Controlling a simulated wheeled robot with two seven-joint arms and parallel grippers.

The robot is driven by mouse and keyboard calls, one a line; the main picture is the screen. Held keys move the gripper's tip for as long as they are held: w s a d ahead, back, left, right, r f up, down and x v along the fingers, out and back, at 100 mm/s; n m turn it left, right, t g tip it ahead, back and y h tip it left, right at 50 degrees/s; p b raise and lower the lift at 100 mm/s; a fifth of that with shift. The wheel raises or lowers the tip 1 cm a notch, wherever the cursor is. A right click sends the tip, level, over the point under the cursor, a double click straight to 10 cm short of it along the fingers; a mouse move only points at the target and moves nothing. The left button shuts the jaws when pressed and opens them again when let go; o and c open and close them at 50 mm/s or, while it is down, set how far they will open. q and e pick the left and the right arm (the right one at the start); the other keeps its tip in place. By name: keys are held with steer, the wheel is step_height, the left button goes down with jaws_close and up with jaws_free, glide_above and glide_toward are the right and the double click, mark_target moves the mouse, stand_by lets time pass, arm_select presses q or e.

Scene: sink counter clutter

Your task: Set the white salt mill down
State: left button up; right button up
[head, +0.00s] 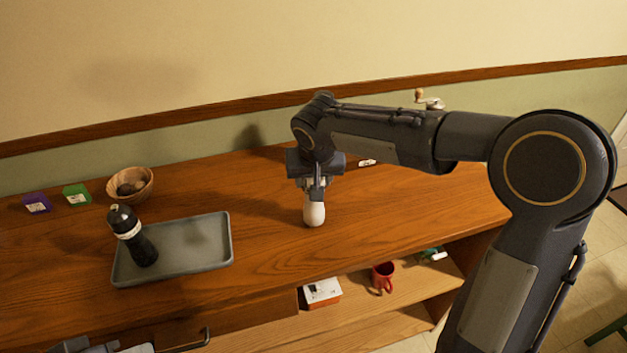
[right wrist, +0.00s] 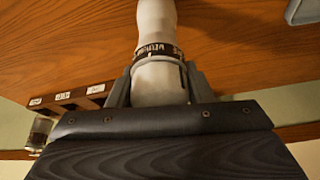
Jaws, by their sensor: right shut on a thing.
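The white salt mill (head: 314,213) is upright over the middle of the wooden counter, with its rounded lower end pointing down. My right gripper (head: 316,190) is shut on its upper part from above. In the right wrist view the mill (right wrist: 157,30) stands between the two fingers of the gripper (right wrist: 158,85), with a dark lettered band around it. I cannot tell whether its base touches the counter (head: 270,250). Grey parts, probably of my left arm, show at the bottom left of the head view, but no left fingers show.
A grey tray (head: 218,256) left of the mill holds a black mill (head: 140,245). Behind it are a wooden bowl (head: 146,190), a green box (head: 76,194) and a purple box (head: 37,203). A red mug (head: 383,277) is on the lower shelf. Counter around the mill is clear.

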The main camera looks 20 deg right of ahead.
steer(key=shift+f, duration=0.35)
steer(key=shift+f, duration=0.15)
steer(key=o, duration=1.5)
steer(key=shift+c, duration=0.2)
